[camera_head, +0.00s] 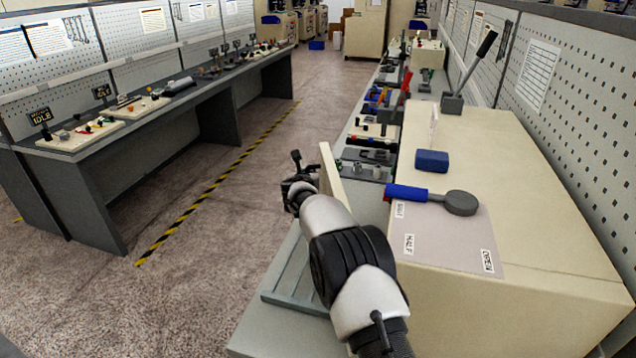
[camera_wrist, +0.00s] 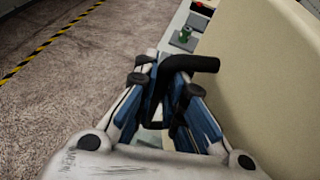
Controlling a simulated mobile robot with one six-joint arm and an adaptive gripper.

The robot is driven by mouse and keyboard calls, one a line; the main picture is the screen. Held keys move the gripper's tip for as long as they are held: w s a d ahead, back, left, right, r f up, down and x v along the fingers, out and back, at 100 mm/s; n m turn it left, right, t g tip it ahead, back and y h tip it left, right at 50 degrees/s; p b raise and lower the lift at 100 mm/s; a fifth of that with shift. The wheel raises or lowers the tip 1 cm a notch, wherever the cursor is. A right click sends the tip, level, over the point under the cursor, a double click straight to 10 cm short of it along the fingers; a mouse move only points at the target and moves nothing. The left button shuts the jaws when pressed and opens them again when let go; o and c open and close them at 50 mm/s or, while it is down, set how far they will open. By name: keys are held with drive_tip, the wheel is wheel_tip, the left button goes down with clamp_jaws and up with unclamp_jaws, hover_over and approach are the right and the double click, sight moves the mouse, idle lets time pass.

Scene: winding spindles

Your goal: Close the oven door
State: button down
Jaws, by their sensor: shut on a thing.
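The oven (camera_head: 520,190) is a large cream box on the right bench in the head view. Its cream door (camera_head: 333,172) stands open, swung out from the oven and seen nearly edge-on past my arm. A broad cream surface, which looks like the door (camera_wrist: 265,85), fills the right of the wrist view. My gripper (camera_head: 298,188) is at the left side of the door. In the wrist view my gripper (camera_wrist: 170,100) is shut on the black door handle (camera_wrist: 200,64), with blue-padded fingers on both sides. My arm hides the lower door and much of the oven front.
Small parts (camera_head: 375,145) crowd the bench beyond the door. Open floor (camera_head: 220,270) lies left, toward another bench (camera_head: 90,165).

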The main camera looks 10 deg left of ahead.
drive_tip(key=shift+w+d+r+p, duration=0.15)
drive_tip(key=shift+d+r+p, duration=0.15)
drive_tip(key=shift+r+p, duration=0.1)
drive_tip(key=shift+f, duration=0.15)
drive_tip(key=c, duration=1.7)
unclamp_jaws()
drive_tip(key=shift+f, duration=0.2)
drive_tip(key=shift+o, duration=0.2)
drive_tip(key=v, duration=1.2)
drive_tip(key=shift+d, duration=0.15)
drive_tip(key=shift+c, duration=0.2)
